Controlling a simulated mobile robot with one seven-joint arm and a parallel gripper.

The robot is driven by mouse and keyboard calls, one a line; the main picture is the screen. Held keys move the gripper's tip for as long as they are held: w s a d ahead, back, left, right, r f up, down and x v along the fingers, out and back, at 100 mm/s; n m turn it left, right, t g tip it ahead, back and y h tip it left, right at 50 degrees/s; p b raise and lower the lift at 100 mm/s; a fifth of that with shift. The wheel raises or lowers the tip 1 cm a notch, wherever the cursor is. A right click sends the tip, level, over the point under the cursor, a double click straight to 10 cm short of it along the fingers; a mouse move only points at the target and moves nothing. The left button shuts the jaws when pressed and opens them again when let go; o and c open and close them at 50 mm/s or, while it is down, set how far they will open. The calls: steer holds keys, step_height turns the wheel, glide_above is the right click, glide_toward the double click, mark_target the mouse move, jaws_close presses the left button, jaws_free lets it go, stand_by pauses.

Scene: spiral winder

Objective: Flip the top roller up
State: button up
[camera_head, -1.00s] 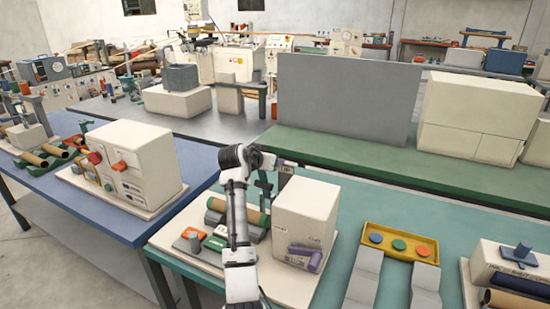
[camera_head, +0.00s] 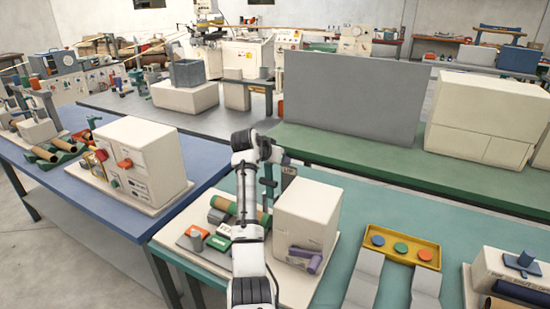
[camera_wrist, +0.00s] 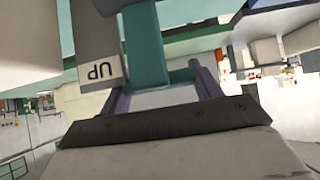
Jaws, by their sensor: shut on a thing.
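The winder's white housing (camera_head: 304,215) stands on the teal table, with green and brown rollers (camera_head: 247,211) to its left, partly behind my arm. A dark teal post (camera_head: 269,178) stands upright behind the rollers. A grey part (camera_head: 289,172) with a small label shows beside it. In the wrist view, my gripper (camera_wrist: 160,77) is shut on a teal bar (camera_wrist: 144,40). A grey piece (camera_wrist: 94,35) marked "UP" is just left of that bar. In the head view my arm hides the fingers, and whether the top roller is raised cannot be told.
A purple cylinder (camera_head: 309,259) is on the housing's front. Small orange (camera_head: 196,233) and green blocks (camera_head: 217,242) lie left of my arm. A yellow tray (camera_head: 401,246) with coloured discs is to the right. A grey panel (camera_head: 352,98) stands behind on a green bench.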

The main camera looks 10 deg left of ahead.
steer(key=o, duration=1.4)
steer(key=shift+f, duration=0.3)
steer(key=shift+r, duration=0.15)
steer(key=b+v, duration=0.4)
steer(key=v, duration=1)
steer(key=shift+b, duration=0.35)
